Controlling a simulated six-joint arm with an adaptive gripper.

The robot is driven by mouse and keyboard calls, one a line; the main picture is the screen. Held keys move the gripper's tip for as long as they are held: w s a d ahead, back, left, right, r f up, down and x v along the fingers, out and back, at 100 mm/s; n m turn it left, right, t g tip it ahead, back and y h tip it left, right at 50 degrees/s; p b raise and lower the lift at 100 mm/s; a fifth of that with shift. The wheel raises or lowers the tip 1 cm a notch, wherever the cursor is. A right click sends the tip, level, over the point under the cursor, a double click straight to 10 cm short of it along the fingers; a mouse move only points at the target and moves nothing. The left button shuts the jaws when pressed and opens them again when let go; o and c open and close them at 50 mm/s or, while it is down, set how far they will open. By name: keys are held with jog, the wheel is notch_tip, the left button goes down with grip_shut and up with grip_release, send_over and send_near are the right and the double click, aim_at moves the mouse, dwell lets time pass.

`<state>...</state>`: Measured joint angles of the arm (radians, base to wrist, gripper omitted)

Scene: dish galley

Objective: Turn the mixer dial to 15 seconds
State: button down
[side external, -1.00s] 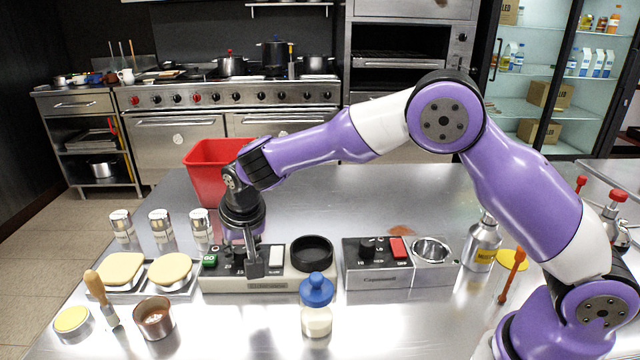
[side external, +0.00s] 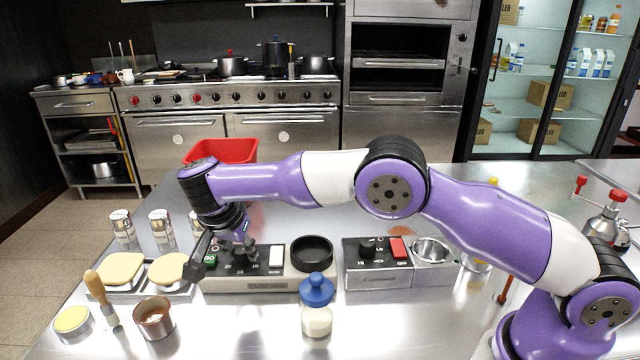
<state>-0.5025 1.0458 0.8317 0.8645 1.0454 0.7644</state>
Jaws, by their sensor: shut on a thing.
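The mixer (side external: 270,285) is a low, light grey box with a green GO button (side external: 210,260), a white switch (side external: 276,256) and a black round cup (side external: 312,252) at its right. Its dial sits on the dark panel left of the white switch, with small white markings around it; the gripper hides the dial. My gripper (side external: 244,256) reaches down onto that spot and is shut on the dial. I cannot read where the dial points.
Right of the mixer stands a second device (side external: 375,278) with a black knob and red switch. A blue-capped bottle (side external: 317,310) stands in front. Left are a tray with two tan-topped rounds (side external: 122,268), a brush (side external: 98,290) and a metal cup (side external: 154,318). A red bin (side external: 235,150) is behind.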

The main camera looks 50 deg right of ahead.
jog(key=shift+s+f, duration=0.1)
dwell(0.3)
jog(key=c, duration=0.6)
grip_release()
jog(key=shift+o, duration=0.2)
